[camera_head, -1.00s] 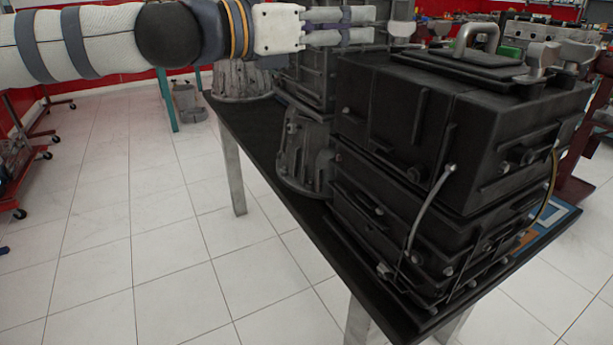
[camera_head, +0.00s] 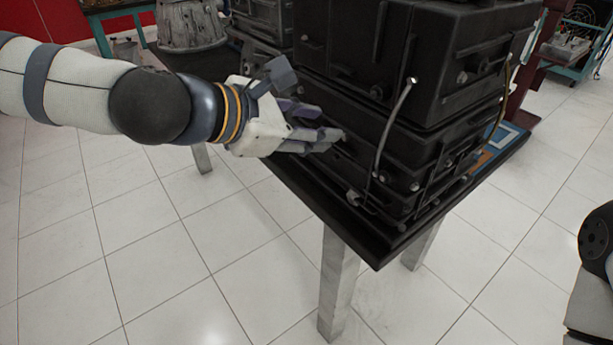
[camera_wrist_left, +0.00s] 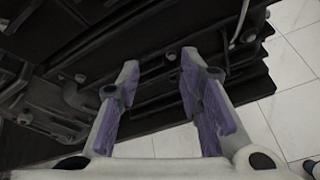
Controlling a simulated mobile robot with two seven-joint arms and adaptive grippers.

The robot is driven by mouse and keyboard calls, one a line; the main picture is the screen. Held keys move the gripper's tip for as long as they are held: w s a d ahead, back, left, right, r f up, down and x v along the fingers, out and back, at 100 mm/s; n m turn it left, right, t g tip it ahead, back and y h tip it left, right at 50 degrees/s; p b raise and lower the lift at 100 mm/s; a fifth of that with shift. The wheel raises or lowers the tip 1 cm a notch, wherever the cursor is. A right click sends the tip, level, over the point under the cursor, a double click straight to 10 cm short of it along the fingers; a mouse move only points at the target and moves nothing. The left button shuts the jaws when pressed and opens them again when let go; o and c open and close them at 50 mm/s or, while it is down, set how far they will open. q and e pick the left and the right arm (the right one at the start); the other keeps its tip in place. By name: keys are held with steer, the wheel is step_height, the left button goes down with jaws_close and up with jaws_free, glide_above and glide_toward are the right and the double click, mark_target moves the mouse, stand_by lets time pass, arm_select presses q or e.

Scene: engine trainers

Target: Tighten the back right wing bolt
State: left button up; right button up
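The black engine trainer (camera_head: 425,60) stands on the dark table, with its top cut off by the upper edge of the head view. No wing bolt shows in either view now. My left gripper (camera_head: 328,122) is beside the engine's lower left side, below its upper box. It is open and empty; whether it touches the engine I cannot tell. In the left wrist view, the two purple-padded fingers (camera_wrist_left: 160,75) are spread apart, with the dark engine side (camera_wrist_left: 75,45) beyond them. My right gripper is not in view.
A thin grey hose (camera_head: 391,128) runs down the engine's near corner. The dark table (camera_head: 375,250) ends just in front of it. White tiled floor (camera_head: 170,260) lies open at left and front.

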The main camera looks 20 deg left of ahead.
arm_select(q)
steer(key=s+f+m+g+y, duration=0.1)
steer(key=s+f+m, duration=0.1)
steer(key=s+f, duration=0.2)
step_height(320, 180, down, 2)
steer(key=shift+s+d+f, duration=0.1)
steer(key=shift+s+d, duration=0.05)
steer(key=shift+s, duration=0.2)
